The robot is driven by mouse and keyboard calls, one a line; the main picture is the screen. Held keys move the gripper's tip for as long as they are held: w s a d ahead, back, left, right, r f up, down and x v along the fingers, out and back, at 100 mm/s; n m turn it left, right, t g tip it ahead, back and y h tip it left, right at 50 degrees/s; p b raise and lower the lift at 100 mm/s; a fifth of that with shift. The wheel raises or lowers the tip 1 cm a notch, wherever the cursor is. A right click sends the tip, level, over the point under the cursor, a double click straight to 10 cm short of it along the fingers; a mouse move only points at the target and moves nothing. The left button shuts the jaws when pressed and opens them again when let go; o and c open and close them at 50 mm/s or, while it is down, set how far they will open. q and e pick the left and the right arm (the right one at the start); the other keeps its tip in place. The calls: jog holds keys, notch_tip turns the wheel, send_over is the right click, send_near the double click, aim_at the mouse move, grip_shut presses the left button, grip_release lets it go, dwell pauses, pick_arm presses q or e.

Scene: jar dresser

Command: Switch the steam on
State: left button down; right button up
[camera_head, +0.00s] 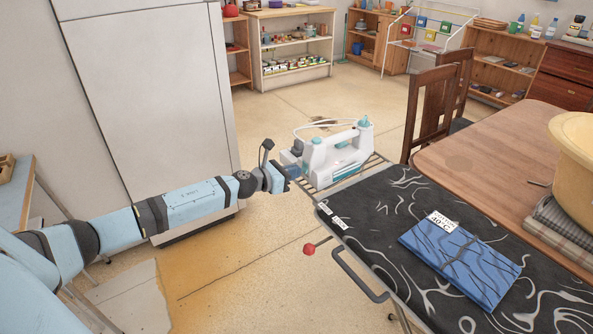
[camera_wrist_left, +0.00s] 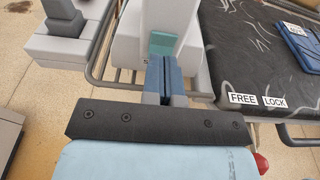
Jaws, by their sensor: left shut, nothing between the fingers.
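A white and teal steam iron unit (camera_head: 335,152) stands on the wire rack (camera_head: 368,168) at the far end of the ironing board. My left gripper (camera_head: 292,178) is at the near left side of the unit. In the left wrist view its shut, empty fingers (camera_wrist_left: 166,78) point at a teal part (camera_wrist_left: 163,43) on the unit's pale side (camera_wrist_left: 196,62). The fingertips overlap the lower edge of this part; I cannot tell whether they touch it. No switch marking is readable. My right gripper is out of view.
The black patterned ironing board (camera_head: 385,235) carries a folded blue cloth (camera_head: 462,262). A red knob (camera_head: 309,249) sticks out below its edge, near FREE and LOCK labels (camera_wrist_left: 257,101). A wooden table (camera_head: 480,165) and chair (camera_head: 430,112) stand to the right.

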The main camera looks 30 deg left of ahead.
pick_arm(q)
jog(key=shift+w+d+f, duration=0.1)
jog(key=shift+w+d, duration=0.15)
jog(key=shift+w, duration=0.25)
